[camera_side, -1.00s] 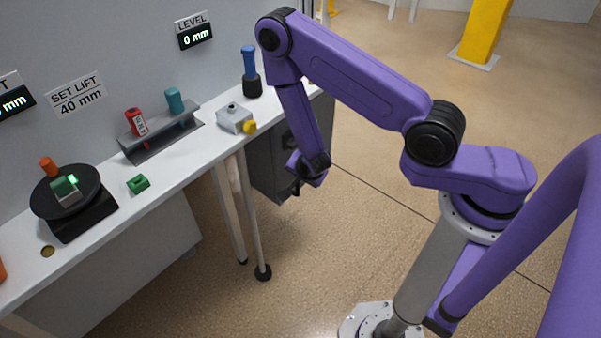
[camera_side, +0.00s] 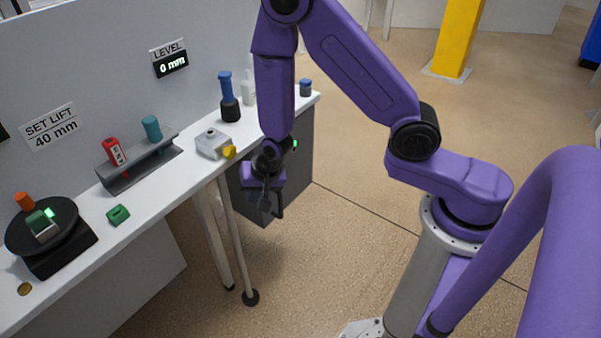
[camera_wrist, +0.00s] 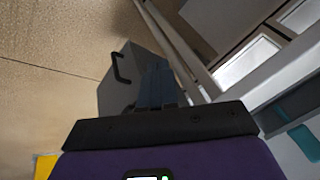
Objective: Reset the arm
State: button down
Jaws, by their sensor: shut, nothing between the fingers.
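My gripper (camera_side: 264,196) hangs from my purple arm in front of the bench's front edge, pointing down over the floor. It is clear of the objects on the bench. In the wrist view its dark fingers (camera_wrist: 157,82) are together with nothing between them. Behind them show the floor and a grey cabinet (camera_wrist: 118,90) with a black handle.
The white bench (camera_side: 165,199) carries a black round-topped device (camera_side: 62,255), a green part (camera_side: 118,214), a rack (camera_side: 140,172) with red and teal cylinders, a grey box with a yellow knob (camera_side: 229,152), and a blue-and-black tool (camera_side: 229,100). Floor beside the bench is open.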

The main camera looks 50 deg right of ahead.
jog(key=s+a+r+n+g+y, duration=0.2)
jog(key=s+a+r+n+g, duration=0.1)
jog(key=s+r+n, duration=0.75)
jog(key=s+d+r+n+h, duration=0.1)
jog(key=s+d+r+n, duration=0.3)
jog(key=s, duration=0.4)
jog(key=s+d+r+n+g+h, duration=0.1)
jog(key=s+d+r+n, duration=0.4)
jog(key=s, duration=0.3)
jog(key=shift+d+r+n+g, duration=0.25)
jog(key=shift+d+n+g, duration=0.05)
jog(key=shift+d+n, duration=0.25)
